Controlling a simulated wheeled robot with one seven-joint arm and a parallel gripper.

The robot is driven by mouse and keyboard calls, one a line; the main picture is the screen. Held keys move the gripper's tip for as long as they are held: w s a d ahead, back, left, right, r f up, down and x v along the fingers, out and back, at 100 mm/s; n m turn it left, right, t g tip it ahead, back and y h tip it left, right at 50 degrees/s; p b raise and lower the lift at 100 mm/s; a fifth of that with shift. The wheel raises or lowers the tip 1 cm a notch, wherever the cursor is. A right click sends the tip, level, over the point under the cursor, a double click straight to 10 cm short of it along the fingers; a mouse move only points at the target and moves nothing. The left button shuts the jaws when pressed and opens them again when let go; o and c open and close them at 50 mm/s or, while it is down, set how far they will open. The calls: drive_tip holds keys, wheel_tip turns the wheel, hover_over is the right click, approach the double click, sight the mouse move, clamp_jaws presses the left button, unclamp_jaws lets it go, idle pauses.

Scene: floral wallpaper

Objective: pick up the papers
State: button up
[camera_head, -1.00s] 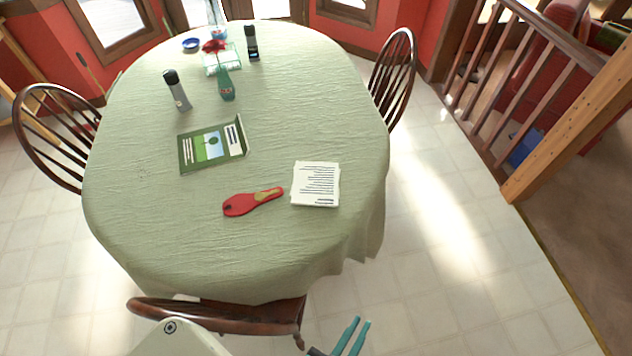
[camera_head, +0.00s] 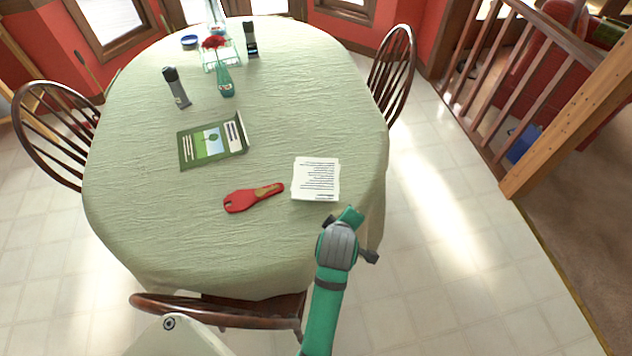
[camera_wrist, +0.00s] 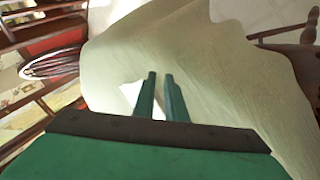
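The papers (camera_head: 316,179) are a small white printed stack lying flat near the right front edge of the table. My gripper (camera_head: 350,214) is just in front of them, at the table's right front edge, on a green arm reaching up from below. In the wrist view, my gripper (camera_wrist: 160,78) shows two teal fingers with a narrow gap between them and nothing held. A white patch, likely the papers (camera_wrist: 129,92), shows beside and partly behind the left finger. I cannot tell the gripper's height above the cloth.
The round table (camera_head: 140,220) has a pale green cloth. A red flat object (camera_head: 252,198) lies just left of the papers, and a green brochure (camera_head: 212,143) lies beyond it. A wooden chair (camera_head: 215,311) is at the front, another (camera_head: 392,68) at the right.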

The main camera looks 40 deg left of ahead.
sight(321, 199)
drive_tip(key=s+a+r+n+g, duration=0.1)
drive_tip(key=a+r+n+g, duration=0.2)
drive_tip(key=a+r+n, duration=0.45)
drive_tip(key=x, duration=1)
drive_tip(key=shift+d+f, duration=0.25)
drive_tip(key=shift+f, duration=0.1)
drive_tip(key=shift+w+f, duration=0.2)
clamp_jaws()
drive_tip(key=shift+w, duration=0.1)
drive_tip(key=shift+w, duration=0.1)
